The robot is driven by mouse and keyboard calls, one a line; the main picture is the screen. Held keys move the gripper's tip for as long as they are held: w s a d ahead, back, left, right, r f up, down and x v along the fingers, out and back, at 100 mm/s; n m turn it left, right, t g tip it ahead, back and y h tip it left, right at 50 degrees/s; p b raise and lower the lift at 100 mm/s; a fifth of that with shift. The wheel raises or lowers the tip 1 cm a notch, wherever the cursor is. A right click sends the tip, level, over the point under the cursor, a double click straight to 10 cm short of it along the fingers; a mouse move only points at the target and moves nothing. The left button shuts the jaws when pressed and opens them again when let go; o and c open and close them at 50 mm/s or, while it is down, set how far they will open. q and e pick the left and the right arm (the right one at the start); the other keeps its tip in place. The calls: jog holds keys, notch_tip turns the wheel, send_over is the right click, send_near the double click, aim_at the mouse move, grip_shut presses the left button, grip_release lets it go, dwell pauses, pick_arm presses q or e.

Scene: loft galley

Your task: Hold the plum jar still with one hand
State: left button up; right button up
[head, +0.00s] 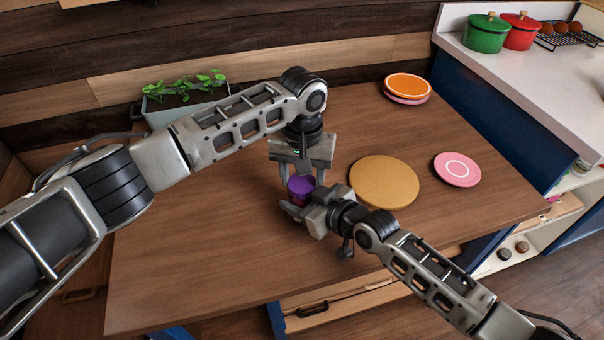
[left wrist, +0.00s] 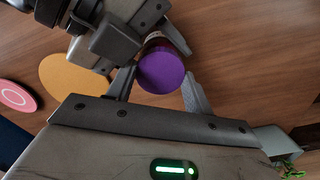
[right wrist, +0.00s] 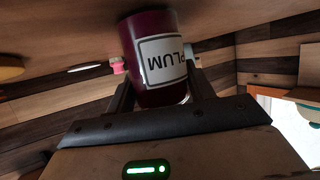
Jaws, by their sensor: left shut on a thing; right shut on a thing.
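The plum jar (head: 301,199) is near the table's middle, its purple lid (left wrist: 161,72) facing up. Its dark red body and white label reading PLUM (right wrist: 163,62) show in the right wrist view, with the lettering upside down. My left gripper (head: 301,182) comes down from above, its fingers on either side of the lid. My right gripper (head: 294,208) is shut on the jar's body from the side. The right gripper hides much of the body in the head view, so I cannot see the jar's base there.
A round tan board (head: 384,181) lies just right of the jar, behind my right arm. A pink plate (head: 457,169) and an orange plate stack (head: 408,86) lie farther right. A planter (head: 186,100) stands at the back left. The table's front left is clear.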

pick_arm(q)
jog(key=shift+s+f, duration=0.1)
jog(key=shift+f, duration=0.3)
jog(key=shift+a+f, duration=0.15)
jog(key=shift+f, duration=0.1)
jog(key=shift+r, duration=0.25)
jog(key=shift+s+r, duration=0.2)
jog(key=shift+r, duration=0.2)
dwell(0.9)
